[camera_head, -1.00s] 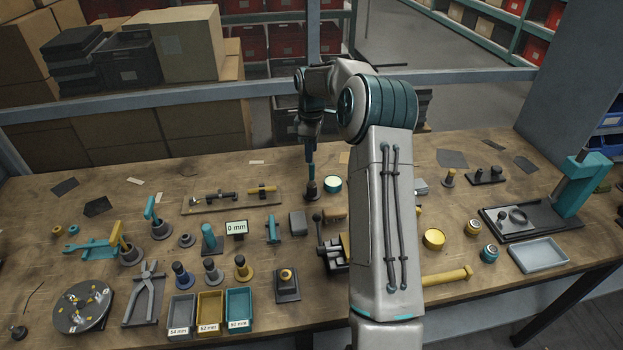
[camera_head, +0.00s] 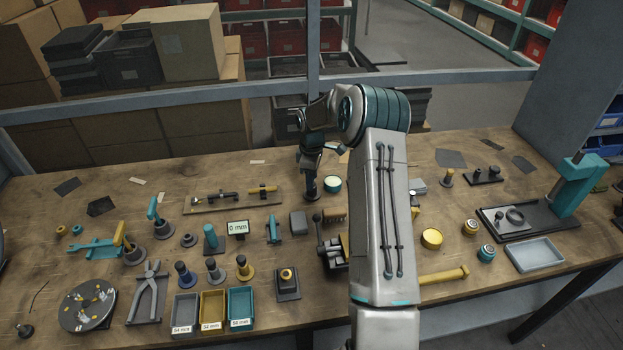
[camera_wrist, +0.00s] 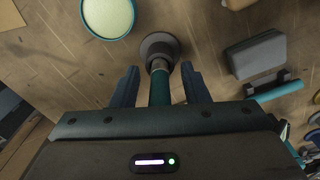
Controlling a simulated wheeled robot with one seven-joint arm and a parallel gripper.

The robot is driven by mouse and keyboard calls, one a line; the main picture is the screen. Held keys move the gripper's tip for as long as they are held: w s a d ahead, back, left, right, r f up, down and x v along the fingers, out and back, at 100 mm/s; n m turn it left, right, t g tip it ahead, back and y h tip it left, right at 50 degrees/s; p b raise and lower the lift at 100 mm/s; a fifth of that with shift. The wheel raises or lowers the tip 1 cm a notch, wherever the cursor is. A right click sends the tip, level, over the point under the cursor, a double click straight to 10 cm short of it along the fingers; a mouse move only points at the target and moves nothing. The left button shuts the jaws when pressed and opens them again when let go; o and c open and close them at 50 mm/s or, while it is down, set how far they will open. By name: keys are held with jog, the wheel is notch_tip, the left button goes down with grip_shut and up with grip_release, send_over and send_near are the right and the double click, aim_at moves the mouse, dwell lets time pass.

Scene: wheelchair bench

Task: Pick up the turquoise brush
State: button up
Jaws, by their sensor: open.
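A turquoise-handled piece, which looks like the brush, stands upright with its grey lower part in a round dark base (camera_head: 311,193) on the bench. In the wrist view its turquoise handle (camera_wrist: 160,90) lies between my gripper's two dark fingers, with the grey lower part and round base (camera_wrist: 158,46) beyond. My gripper (camera_wrist: 158,85) is open around the handle, with a visible gap on both sides. In the head view my gripper (camera_head: 311,172) points down over this piece and hides most of its handle.
A turquoise-rimmed round tin (camera_head: 332,183) stands close to the right of the base. A grey block (camera_head: 298,223) and a small turquoise tool (camera_head: 273,229) are nearer the front. A dark clamp-like device (camera_head: 332,245) is also nearby. The bench (camera_head: 215,175) is crowded with several small tools.

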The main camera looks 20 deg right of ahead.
grip_shut()
jog(key=shift+r, duration=0.15)
jog(key=shift+r, duration=0.25)
notch_tip(320, 180, up, 4)
jog(key=shift+d+f+b, duration=0.1)
jog(key=shift+f+b, duration=0.15)
jog(key=shift+b, duration=0.4)
jog(key=s+d+r+b, duration=0.1)
jog(key=s+d+r, duration=0.1)
jog(key=d, duration=0.3)
jog(key=s+d+r, duration=0.2)
jog(key=d+r, duration=0.2)
jog(key=d, duration=0.1)
jog(key=shift+s+d+r+b, duration=0.25)
jog(key=shift+d+r+b, duration=0.05)
jog(key=shift+r+b, duration=0.1)
